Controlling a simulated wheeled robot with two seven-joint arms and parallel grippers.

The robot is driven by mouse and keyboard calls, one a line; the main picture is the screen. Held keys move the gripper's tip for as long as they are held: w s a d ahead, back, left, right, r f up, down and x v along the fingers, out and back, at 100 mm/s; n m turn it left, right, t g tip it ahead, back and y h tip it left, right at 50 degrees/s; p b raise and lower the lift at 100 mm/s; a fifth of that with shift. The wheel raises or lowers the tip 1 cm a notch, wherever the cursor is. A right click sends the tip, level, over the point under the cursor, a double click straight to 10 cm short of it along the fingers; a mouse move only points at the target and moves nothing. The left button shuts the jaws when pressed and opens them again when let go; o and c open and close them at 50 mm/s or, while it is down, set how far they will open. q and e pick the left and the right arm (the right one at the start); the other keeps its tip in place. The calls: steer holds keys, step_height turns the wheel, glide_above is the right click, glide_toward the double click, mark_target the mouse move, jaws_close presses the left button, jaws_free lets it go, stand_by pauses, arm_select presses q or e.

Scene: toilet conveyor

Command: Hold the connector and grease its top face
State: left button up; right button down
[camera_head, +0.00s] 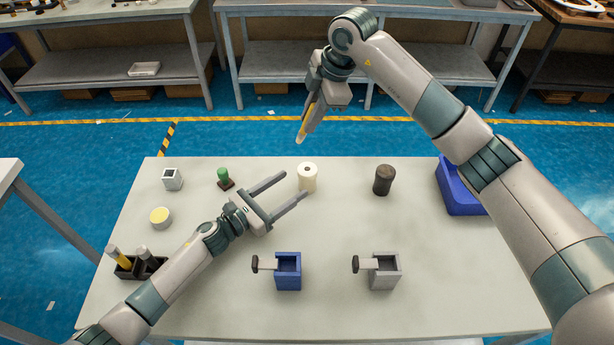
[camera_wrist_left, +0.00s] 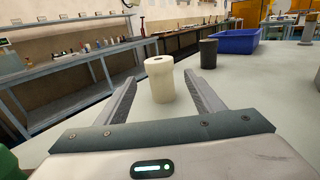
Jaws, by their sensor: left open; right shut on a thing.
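The connector looks to be the cream cylinder (camera_head: 308,178) with a hole in its top, upright on the table; it also shows in the left wrist view (camera_wrist_left: 160,80). My left gripper (camera_head: 296,187) is open and low over the table. Its two fingers point at the cylinder, which stands about level with the tips, with nothing gripped. My right gripper (camera_head: 314,104) is raised beyond the table's far edge. It is shut on a yellow stick-like tool (camera_head: 306,122) with a pale tip, pointing down. A round tin with a yellow top (camera_head: 160,217), perhaps grease, stands at left.
A dark cylinder (camera_head: 384,180) and blue bin (camera_head: 462,190) stand to the right. A blue clamp (camera_head: 289,272) and grey clamp (camera_head: 385,272) stand in front. A dark tool holder (camera_head: 126,270), green-topped piece (camera_head: 224,178) and small square block (camera_head: 172,179) are at left.

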mark_target(301, 181)
arm_select(q)
steer(key=shift+f+x, duration=0.2)
steer(key=shift+x, duration=1.05)
steer(key=shift+f+x, duration=0.2)
steer(key=shift+x, duration=1.05)
steer(key=shift+f+x, duration=0.2)
steer(key=shift+x, duration=1.05)
steer(key=c, duration=1.2)
steer(key=o, duration=0.4)
steer(key=shift+c, duration=1.1)
